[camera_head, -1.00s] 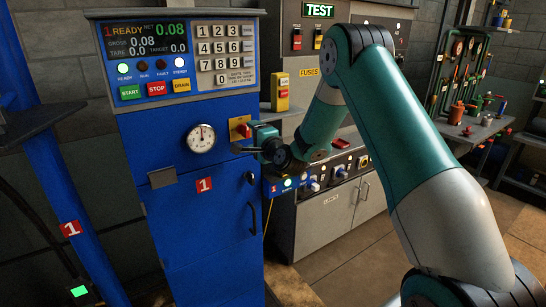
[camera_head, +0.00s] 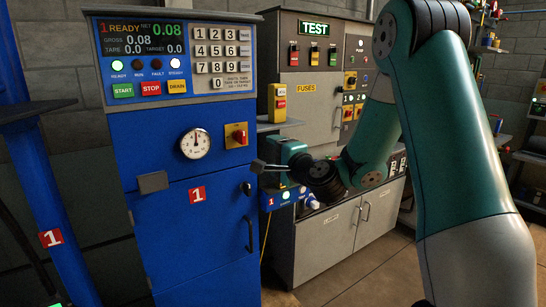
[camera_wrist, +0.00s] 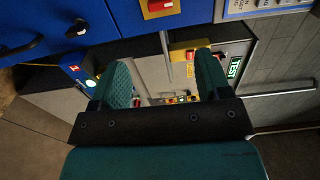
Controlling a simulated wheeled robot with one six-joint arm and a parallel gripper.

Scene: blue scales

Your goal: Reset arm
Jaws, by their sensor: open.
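My gripper (camera_head: 262,167) is in front of the right side of the blue scale cabinet (camera_head: 190,245), below the red switch on its yellow plate (camera_head: 236,135). In the wrist view the two teal fingers of my gripper (camera_wrist: 162,78) stand apart with nothing held between them. The arm reaches in from the right and is bent, its upper links filling the right part of the head view. The cabinet panel (camera_head: 180,58) reads READY with a net value of 0.08.
A grey test bench (camera_head: 335,220) with a TEST sign (camera_head: 315,28) stands right of the cabinet. A yellow button box (camera_head: 277,103) is between them. A blue post (camera_head: 50,200) stands at the left. Bare floor (camera_head: 365,285) shows in front of the bench.

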